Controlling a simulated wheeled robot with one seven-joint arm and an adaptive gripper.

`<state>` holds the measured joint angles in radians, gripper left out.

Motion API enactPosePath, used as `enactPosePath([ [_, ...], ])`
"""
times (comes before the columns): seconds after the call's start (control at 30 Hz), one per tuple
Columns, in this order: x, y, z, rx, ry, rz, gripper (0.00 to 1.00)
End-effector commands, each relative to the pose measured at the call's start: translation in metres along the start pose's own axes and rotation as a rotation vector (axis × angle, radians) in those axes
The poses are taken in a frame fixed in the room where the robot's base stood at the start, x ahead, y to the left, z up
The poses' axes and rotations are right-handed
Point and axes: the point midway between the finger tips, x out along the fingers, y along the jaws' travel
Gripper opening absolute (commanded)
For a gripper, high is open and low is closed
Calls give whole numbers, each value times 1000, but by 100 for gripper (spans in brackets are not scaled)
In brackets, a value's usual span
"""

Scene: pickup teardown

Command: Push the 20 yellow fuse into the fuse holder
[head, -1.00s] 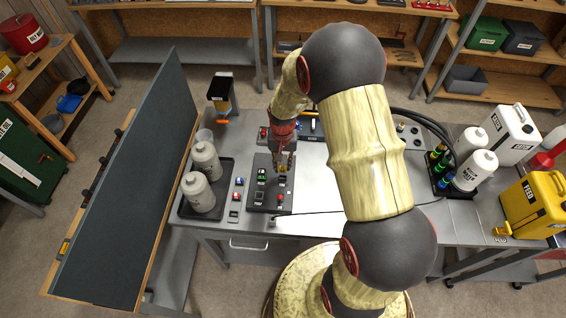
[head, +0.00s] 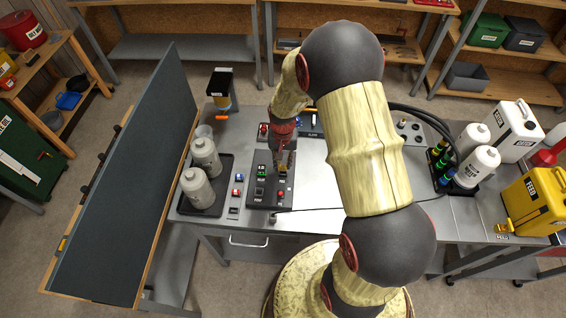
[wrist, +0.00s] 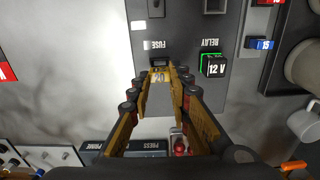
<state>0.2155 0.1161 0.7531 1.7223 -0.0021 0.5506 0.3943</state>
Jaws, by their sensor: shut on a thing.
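My gripper (wrist: 160,80) is shut on the yellow fuse (wrist: 158,76), a small pale yellow piece between its fingertips. The fuse holder (wrist: 159,61) is a black block by the FUSE label on the dark grey panel (wrist: 190,22). In the wrist view the fingertips are right at the holder; I cannot tell how deep the fuse sits. The head view shows the gripper (head: 282,172) pointing down over the right part of the panel (head: 258,203). Its fingers hide the holder there, and the fuse's number is unreadable.
A green-edged 12 V relay (wrist: 213,66) stands beside the holder. A blue 15 fuse (wrist: 260,43) lies off the panel. A red button (head: 281,195) is at the panel's front. Two white bottles (head: 197,188) stand in a tray at left. Bare bench (head: 312,185) lies right of the panel.

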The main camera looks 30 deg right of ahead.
Motion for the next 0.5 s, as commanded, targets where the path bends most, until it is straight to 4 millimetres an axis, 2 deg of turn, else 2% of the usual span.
enactPosePath([
  [0.5,12,0,0,0,0,0,0],
])
